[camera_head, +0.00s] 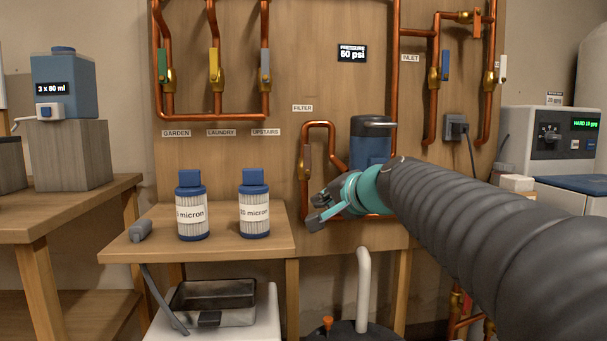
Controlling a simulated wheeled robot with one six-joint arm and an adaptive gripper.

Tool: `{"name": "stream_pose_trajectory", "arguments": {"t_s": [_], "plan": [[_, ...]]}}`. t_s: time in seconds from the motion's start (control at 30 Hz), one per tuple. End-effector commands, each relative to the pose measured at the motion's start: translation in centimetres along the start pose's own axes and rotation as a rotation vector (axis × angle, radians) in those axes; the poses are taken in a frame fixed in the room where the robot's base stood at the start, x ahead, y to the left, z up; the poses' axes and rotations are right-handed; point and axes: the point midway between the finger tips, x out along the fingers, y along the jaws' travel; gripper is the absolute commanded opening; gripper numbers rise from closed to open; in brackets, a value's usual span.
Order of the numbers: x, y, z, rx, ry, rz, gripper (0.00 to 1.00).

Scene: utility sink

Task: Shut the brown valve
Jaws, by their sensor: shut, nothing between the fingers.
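The brown valve (307,158) sits on the left leg of the copper pipe loop under the FILTER label. Its brown handle appears upright, in line with the vertical pipe. My gripper (316,212) is shut and empty, below the valve and slightly to its right in the picture. It appears apart from the handle, though the depth between them is hard to tell. My arm comes in from the lower right and hides part of the panel and the lower filter housing.
The blue filter housing (369,142) stands right of the valve. Two filter cartridges (192,213) (254,212) stand on the wooden side table (165,250). Green (162,65), yellow (213,64), grey (265,66) and blue (445,65) valve handles are higher on the panel. A white pipe (363,285) rises below.

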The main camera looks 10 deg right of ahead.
Motion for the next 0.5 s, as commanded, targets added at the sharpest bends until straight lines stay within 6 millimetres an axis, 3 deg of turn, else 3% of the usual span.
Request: {"name": "stream_pose_trajectory", "arguments": {"t_s": [0.03,0.2,0.33,0.5], "plan": [[2.0,-0.2,-2.1,0.077,0.039,-0.052,0.00],[5.1,-2.6,-8.4,0.290,0.135,-0.203,0.00],[6.1,-3.5,-11.1,0.383,0.172,-0.269,0.00],[6.4,-3.9,-12.3,0.424,0.188,-0.297,0.00]]}}
